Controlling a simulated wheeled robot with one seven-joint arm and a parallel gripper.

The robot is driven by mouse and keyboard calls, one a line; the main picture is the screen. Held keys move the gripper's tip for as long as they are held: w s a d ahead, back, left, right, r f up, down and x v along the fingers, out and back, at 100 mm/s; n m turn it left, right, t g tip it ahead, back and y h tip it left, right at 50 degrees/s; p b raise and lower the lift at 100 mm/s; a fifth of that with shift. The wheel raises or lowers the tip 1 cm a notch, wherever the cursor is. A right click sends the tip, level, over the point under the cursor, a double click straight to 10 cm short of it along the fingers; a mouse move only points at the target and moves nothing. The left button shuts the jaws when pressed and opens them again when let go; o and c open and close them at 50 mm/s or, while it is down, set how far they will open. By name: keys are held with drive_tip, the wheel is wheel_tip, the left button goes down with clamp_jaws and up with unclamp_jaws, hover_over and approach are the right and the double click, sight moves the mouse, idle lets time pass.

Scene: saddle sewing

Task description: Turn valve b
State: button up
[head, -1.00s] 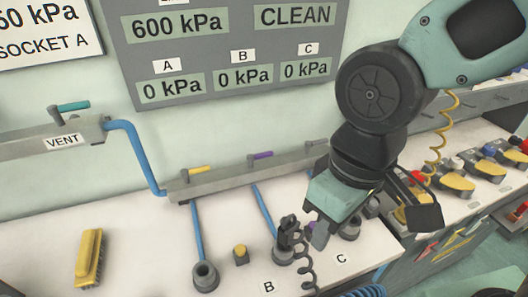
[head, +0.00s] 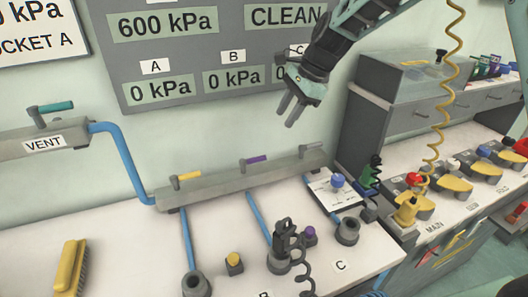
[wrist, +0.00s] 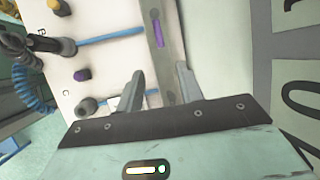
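Valve b is the purple-handled lever (head: 256,160) on the middle of the grey manifold bar (head: 226,182), above the blue pipe running to the socket near label B. Its purple handle also shows in the wrist view (wrist: 158,32), lying along the bar. My gripper (head: 288,112) is in the air above and to the right of the purple handle, in front of the gauge board, apart from it. Its two fingers are apart with nothing between them; they also show in the wrist view (wrist: 160,75).
A yellow lever (head: 186,176) and a grey lever (head: 309,149) flank the purple one. A black connector with a coiled cord (head: 284,238) stands at socket B. The gauge board (head: 215,45) reads 0 kPa for A and B. A yellow brush (head: 70,268) lies left.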

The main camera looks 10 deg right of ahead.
sight(261, 157)
drive_tip(key=p+x, duration=0.2)
drive_tip(key=x, duration=1.2)
drive_tip(key=shift+a+f, duration=0.1)
drive_tip(key=shift+a, duration=0.05)
clamp_jaws()
